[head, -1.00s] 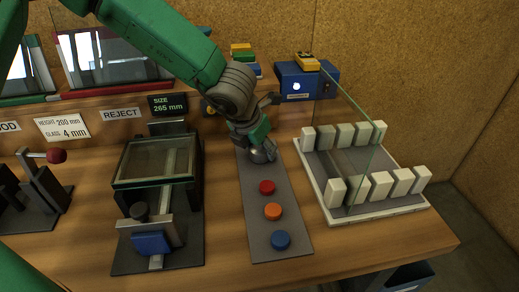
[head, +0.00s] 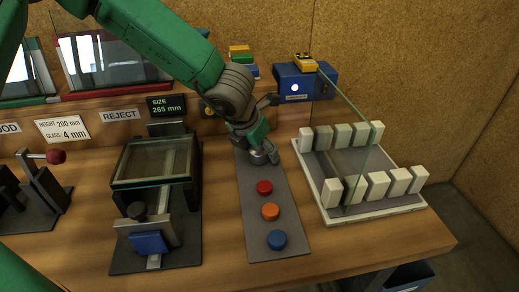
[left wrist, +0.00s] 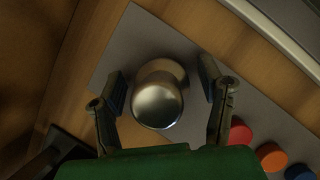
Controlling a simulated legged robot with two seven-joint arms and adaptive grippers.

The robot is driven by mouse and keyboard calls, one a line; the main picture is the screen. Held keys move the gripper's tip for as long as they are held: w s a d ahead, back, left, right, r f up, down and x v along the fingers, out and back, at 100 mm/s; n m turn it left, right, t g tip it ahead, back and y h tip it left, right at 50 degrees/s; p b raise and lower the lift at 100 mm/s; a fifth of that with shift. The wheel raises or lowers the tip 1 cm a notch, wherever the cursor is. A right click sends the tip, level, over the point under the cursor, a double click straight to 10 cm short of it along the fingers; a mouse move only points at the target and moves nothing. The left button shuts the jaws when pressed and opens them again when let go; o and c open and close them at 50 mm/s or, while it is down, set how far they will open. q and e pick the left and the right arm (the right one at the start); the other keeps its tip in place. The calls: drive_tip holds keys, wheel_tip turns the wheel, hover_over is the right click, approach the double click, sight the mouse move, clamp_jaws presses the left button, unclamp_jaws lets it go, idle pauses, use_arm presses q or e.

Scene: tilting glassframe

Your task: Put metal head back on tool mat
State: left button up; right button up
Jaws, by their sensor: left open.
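The tool mat (head: 262,232) is a long grey strip on the bench. The metal head (left wrist: 158,95), a shiny rounded silver piece, is at the mat's far end, and in the head view (head: 258,158) it is partly covered by my gripper. My left gripper (head: 262,152) is over that end of the mat, pointing down. In the left wrist view my left gripper (left wrist: 162,90) is open, one finger on each side of the metal head, with a gap on both sides. The metal head appears to rest on the mat. My right gripper is not in view.
Red (head: 264,187), orange (head: 270,212) and blue (head: 277,240) round pieces sit on the mat's nearer part. Right of it, a rack (head: 390,212) with pale blocks holds an upright glass pane (head: 362,165). A clamping fixture (head: 150,240) stands left. A blue box (head: 308,84) is behind.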

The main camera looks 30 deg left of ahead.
use_arm(q)
drive_tip(key=p+v, duration=0.3)
drive_tip(key=v, duration=0.9)
drive_tip(key=shift+a, duration=0.4)
